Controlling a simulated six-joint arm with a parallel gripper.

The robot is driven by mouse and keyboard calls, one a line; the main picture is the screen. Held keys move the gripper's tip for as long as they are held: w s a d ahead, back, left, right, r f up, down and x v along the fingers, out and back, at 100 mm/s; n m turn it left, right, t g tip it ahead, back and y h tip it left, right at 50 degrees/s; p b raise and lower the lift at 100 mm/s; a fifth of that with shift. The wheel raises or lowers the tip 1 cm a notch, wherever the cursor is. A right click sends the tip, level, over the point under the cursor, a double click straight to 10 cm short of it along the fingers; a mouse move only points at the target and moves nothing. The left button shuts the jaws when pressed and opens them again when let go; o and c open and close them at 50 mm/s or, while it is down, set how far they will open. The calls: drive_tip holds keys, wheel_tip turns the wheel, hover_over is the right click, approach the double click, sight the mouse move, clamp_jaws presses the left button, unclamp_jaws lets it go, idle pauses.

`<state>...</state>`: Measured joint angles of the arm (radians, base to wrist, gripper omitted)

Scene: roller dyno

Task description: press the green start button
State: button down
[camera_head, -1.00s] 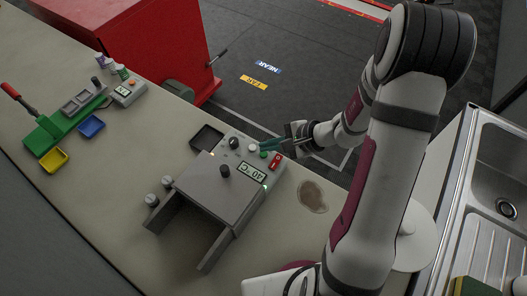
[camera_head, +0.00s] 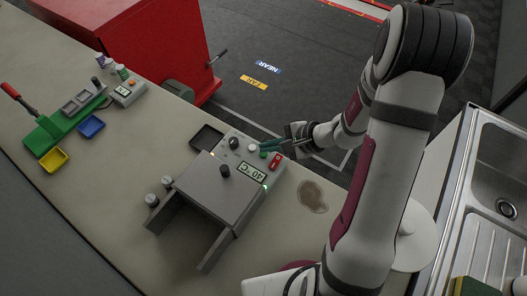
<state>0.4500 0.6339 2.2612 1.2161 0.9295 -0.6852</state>
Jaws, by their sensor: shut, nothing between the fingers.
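The grey machine (camera_head: 213,190) stands on the bench with a control panel along its far right side. The green button (camera_head: 263,154) is on this panel, between a white button (camera_head: 251,146) and a red rocker switch (camera_head: 275,160). A display reading 40 °C (camera_head: 251,173) is nearby.
A black knob (camera_head: 234,143) sits on the panel near my fingertips, and a dark tray (camera_head: 207,137) lies beside the machine. A brown stain (camera_head: 313,196) marks the bench. A sink (camera_head: 500,170) is at right, a red cabinet (camera_head: 150,50) behind.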

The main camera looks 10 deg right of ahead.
drive_tip(key=shift+f, duration=0.25)
drive_tip(key=shift+f, duration=0.4)
idle(0.5)
drive_tip(key=shift+r, duration=0.85)
wheel_tip(320, 180, up, 5)
idle(0.5)
idle(0.6)
